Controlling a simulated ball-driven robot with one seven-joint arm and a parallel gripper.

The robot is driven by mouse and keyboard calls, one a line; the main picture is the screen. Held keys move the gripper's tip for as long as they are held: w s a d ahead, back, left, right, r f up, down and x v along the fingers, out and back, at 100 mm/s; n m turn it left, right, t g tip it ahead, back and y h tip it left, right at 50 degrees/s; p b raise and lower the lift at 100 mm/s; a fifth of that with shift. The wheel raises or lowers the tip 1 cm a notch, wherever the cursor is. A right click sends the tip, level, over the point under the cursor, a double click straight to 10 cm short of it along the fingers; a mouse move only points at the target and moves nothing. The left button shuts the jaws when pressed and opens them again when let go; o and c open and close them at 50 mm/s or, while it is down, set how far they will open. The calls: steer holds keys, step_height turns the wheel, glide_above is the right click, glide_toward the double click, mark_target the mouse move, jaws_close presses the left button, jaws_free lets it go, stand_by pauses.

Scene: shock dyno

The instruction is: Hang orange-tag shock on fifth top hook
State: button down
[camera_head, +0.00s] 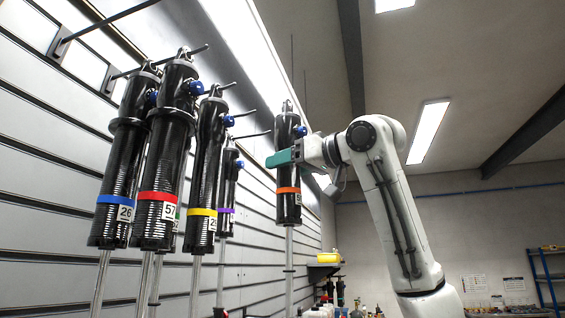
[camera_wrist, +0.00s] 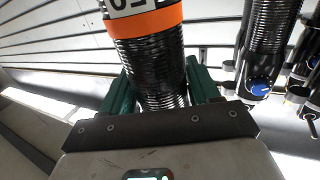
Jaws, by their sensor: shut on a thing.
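The orange-tag shock (camera_head: 288,207) is black with an orange band and a blue knob, and hangs upright with its rod down. My gripper (camera_head: 285,157) has green fingers and is shut around its upper body; in the wrist view the fingers (camera_wrist: 158,88) clasp the black ribbed body below the orange band (camera_wrist: 145,22). The shock is right of the row of hung shocks, in front of the slatted wall. An empty top hook (camera_head: 105,22) sticks out at upper left. I cannot tell which hook is the fifth, or whether a hook is behind the held shock's top eye.
Shocks with blue (camera_head: 115,199), red (camera_head: 157,196), yellow (camera_head: 203,212) and purple (camera_head: 226,210) bands hang on wall hooks to the left, close together. The slatted wall (camera_head: 45,150) runs behind them. A yellow object (camera_head: 327,258) and bottles stand lower right. Space right of my arm looks open.

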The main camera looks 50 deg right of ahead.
steer(key=w+a, duration=0.2)
steer(key=w, duration=0.3)
steer(key=shift+w+a+r+p, duration=0.2)
steer(key=shift+w+p, duration=0.1)
steer(key=shift+p, duration=0.15)
stand_by(0.6)
steer(key=shift+w+p, duration=0.2)
steer(key=shift+p, duration=0.2)
steer(key=shift+w+a, duration=0.25)
steer(key=shift+w, duration=0.3)
steer(key=shift+w+p, duration=0.2)
steer(key=shift+p, duration=0.15)
steer(key=shift+w+a+f, duration=0.1)
steer(key=shift+w+a, duration=0.15)
steer(key=shift+w, duration=0.3)
steer(key=shift+w+a+p, duration=0.1)
steer(key=shift+w+p, duration=0.05)
steer(key=shift+p, duration=0.15)
